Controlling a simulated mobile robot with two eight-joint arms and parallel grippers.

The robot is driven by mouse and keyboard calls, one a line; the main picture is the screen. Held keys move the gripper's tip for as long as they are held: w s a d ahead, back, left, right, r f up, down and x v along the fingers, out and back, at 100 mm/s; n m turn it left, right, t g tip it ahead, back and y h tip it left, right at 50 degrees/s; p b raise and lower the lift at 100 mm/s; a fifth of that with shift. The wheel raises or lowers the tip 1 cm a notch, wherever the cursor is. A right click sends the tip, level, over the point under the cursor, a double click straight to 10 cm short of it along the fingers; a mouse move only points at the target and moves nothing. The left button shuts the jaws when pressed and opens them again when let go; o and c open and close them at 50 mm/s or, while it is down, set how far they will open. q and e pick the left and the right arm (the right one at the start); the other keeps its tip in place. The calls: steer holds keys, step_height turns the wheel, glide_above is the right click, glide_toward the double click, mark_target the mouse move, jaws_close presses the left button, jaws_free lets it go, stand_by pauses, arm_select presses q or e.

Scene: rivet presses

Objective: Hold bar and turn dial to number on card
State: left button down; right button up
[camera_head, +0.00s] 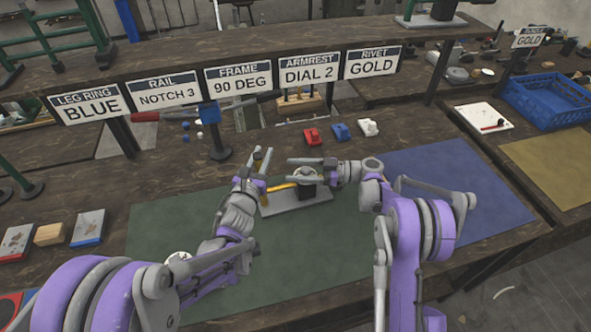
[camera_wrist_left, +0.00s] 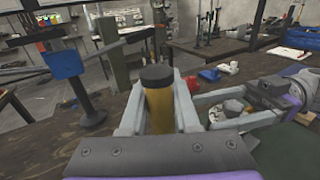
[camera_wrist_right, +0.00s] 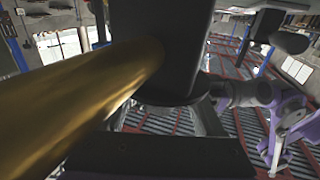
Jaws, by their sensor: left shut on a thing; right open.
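The fixture has a grey base plate (camera_head: 312,204), a dark block (camera_head: 307,188) with a pale dial (camera_head: 305,174) on top, and a gold bar (camera_head: 283,186). The card (camera_head: 310,70) reads "ARMREST DIAL 2". My left gripper (camera_head: 262,165) is shut on the bar's left end; in the left wrist view the gold bar (camera_wrist_left: 159,108) with its black cap shows between the fingers. My right gripper (camera_head: 300,172) is open at the dial, its fingers on either side. In the right wrist view the bar (camera_wrist_right: 85,95) and black block (camera_wrist_right: 165,45) hide the fingertips. The dial's number is unreadable.
Red (camera_head: 312,136), blue (camera_head: 340,131) and white (camera_head: 368,127) small parts lie behind the fixture. A green mat (camera_head: 160,225) is under it, a blue mat (camera_head: 430,180) to the right. A blue crate (camera_head: 545,100) stands far right. Other cards line the shelf.

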steer(key=s+d, duration=0.1)
steer(key=d, duration=1)
steer(key=shift+s+d, duration=0.35)
steer(key=shift+s, duration=0.05)
steer(key=shift+a, duration=0.1)
step_height(320, 180, up, 14)
steer(key=m+g+h, duration=0.3)
steer(key=m+h, duration=1.5)
glide_above(306, 169)
step_height(306, 169, down, 12)
steer(key=shift+r, duration=0.15)
